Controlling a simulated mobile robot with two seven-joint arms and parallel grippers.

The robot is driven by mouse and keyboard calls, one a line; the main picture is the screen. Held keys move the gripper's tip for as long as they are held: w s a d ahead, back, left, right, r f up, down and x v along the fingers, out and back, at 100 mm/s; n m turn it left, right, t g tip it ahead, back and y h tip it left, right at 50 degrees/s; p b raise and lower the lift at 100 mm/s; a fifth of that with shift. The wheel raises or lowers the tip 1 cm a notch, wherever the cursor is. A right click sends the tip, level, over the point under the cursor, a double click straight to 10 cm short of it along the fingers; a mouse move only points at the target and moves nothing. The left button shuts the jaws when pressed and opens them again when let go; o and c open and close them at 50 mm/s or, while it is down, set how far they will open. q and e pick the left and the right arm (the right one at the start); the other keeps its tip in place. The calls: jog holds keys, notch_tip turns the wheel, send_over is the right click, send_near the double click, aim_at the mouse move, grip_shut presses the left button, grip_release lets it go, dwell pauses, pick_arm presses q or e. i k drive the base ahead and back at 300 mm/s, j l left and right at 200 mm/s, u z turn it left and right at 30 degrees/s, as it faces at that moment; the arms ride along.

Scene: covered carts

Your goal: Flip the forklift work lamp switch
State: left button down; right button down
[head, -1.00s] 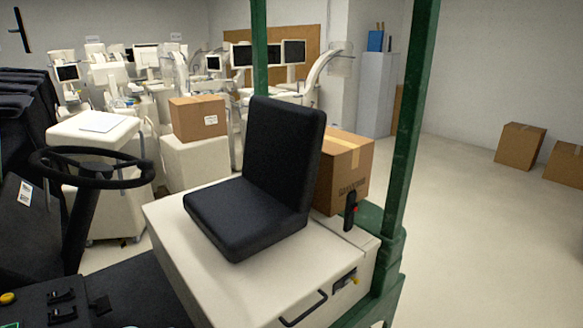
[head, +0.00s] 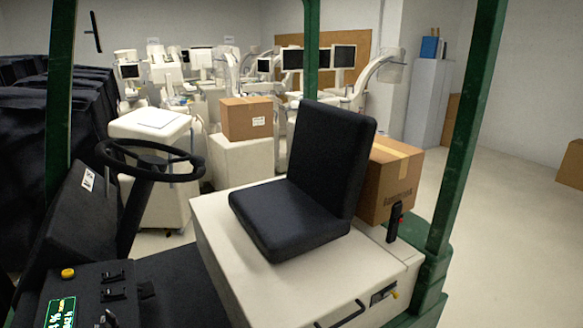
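The forklift (head: 215,215) fills the near part of the head view, with a white body and green posts. Its dark control panel (head: 85,290) is at the lower left. The panel carries small black levers or switches (head: 113,278), a yellow knob (head: 68,273) and a lit green display (head: 62,312) cut by the bottom edge. Another black switch-like part (head: 108,318) sits at the bottom edge. I cannot tell which one is the work lamp switch. Neither of my grippers is in view.
The black steering wheel (head: 150,160) and black seat (head: 305,185) stand above the panel and body. Green posts (head: 465,150) rise at the sides. A cardboard box (head: 392,185) sits behind the seat. Dark covered carts (head: 60,130) crowd the left; open floor lies at right.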

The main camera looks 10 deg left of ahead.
aim_at(118, 272)
jog(key=k+l, duration=0.1)
jog(key=k, duration=0.25)
jog(key=k+l, duration=0.1)
jog(key=k, duration=0.25)
jog(key=u, duration=2.7)
